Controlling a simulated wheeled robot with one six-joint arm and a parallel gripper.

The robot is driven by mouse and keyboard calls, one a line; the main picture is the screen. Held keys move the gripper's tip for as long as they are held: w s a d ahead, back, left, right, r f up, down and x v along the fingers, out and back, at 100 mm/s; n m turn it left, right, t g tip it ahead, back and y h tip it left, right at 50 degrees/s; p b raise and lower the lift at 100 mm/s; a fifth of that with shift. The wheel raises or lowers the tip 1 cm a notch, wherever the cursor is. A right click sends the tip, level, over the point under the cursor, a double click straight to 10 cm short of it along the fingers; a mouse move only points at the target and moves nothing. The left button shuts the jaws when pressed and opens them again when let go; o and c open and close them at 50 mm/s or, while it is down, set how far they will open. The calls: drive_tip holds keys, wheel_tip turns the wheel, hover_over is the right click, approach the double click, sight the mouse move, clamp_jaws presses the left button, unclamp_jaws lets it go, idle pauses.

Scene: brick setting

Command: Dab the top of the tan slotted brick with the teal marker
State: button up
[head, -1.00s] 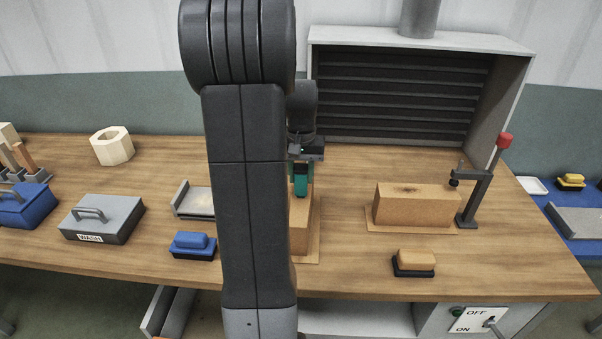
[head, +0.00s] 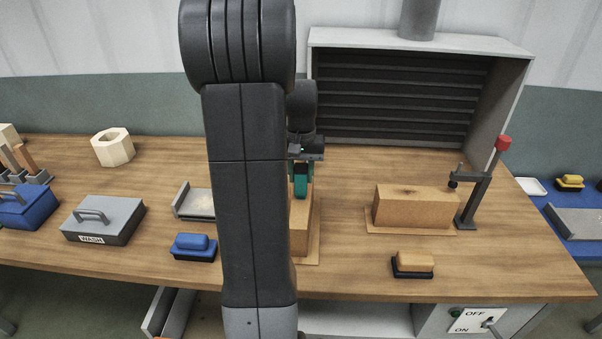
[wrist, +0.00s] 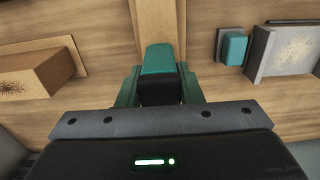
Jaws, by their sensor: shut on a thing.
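My gripper (head: 302,168) is shut on the teal marker (head: 301,184), which points down. The marker's teal end (wrist: 158,60) shows between the jaws in the wrist view. A tan brick (head: 301,232) stands directly below, partly hidden by my arm in the head view. In the wrist view the brick (wrist: 158,22) runs away beyond the marker. The marker's lower end is at or just above the brick's top; I cannot tell if they touch. No slot or mark shows clearly on the part in view.
Another tan brick (head: 415,207) with a dark patch on top stands to the right, beside a red-knobbed grey clamp (head: 475,200). A blue block (head: 193,247), a grey tray (head: 190,201) and a WASH box (head: 103,220) lie left. A tan-topped pad (head: 414,263) lies at front right.

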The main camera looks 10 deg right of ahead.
drive_tip(key=shift+r+p, duration=2.25)
drive_tip(key=shift+r, duration=0.9)
drive_tip(key=shift+f, duration=0.1)
